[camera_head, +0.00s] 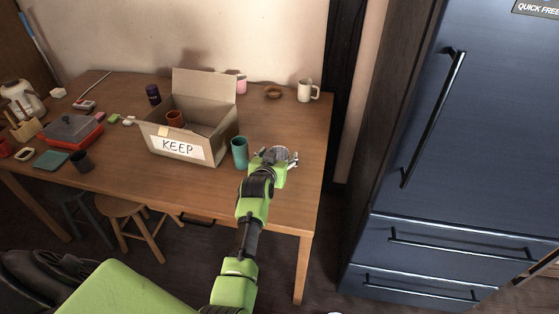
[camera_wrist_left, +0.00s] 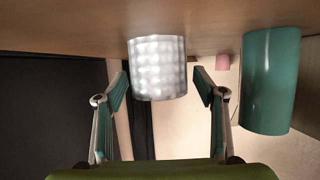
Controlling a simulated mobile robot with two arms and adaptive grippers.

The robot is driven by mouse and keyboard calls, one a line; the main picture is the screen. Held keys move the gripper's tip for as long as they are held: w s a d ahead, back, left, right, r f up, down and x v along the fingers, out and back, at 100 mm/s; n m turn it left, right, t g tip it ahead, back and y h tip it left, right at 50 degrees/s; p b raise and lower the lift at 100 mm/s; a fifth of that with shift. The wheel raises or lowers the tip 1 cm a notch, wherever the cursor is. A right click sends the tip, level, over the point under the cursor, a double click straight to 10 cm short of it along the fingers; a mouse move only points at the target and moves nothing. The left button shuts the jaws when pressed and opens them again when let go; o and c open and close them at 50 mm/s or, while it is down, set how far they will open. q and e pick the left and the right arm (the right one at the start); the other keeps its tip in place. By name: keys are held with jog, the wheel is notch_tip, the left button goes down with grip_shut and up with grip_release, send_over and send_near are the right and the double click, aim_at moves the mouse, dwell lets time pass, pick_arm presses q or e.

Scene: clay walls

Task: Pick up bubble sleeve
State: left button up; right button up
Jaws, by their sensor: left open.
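The bubble sleeve (camera_wrist_left: 157,68), a silvery-white cylinder with rows of bumps, stands on the wooden table, which appears upside down in the left wrist view. My left gripper (camera_wrist_left: 160,90) is open, with one finger on each side of the sleeve and a gap between each finger and it. In the head view my left gripper (camera_head: 284,157) is over the right part of the table and hides most or all of the sleeve. My right gripper is in neither view.
A teal cup (camera_head: 240,153) stands close to the left of my gripper; it also shows in the left wrist view (camera_wrist_left: 270,80). A cardboard KEEP box (camera_head: 215,150) stands further left. A white mug (camera_head: 305,91) and brown bowl (camera_head: 273,93) stand behind. Table room right of my gripper is clear.

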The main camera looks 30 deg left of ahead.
aim_at(278, 148)
pick_arm(q)
jog(key=shift+s+d+r, duration=0.1)
jog(key=shift+s+r, duration=0.15)
jog(key=c, duration=0.8)
jog(key=shift+w+f, duration=0.1)
jog(key=shift+f, duration=0.1)
jog(key=shift+c, duration=0.4)
jog(key=shift+r, duration=0.45)
notch_tip(278, 148, up, 3)
jog(key=shift+f, duration=0.15)
jog(key=s+a+r, duration=0.3)
jog(key=s+r, duration=0.6)
jog(key=s, duration=0.4)
jog(key=shift+s+r+p, duration=0.25)
jog(key=shift+s+p, duration=0.1)
jog(key=shift+p, duration=0.05)
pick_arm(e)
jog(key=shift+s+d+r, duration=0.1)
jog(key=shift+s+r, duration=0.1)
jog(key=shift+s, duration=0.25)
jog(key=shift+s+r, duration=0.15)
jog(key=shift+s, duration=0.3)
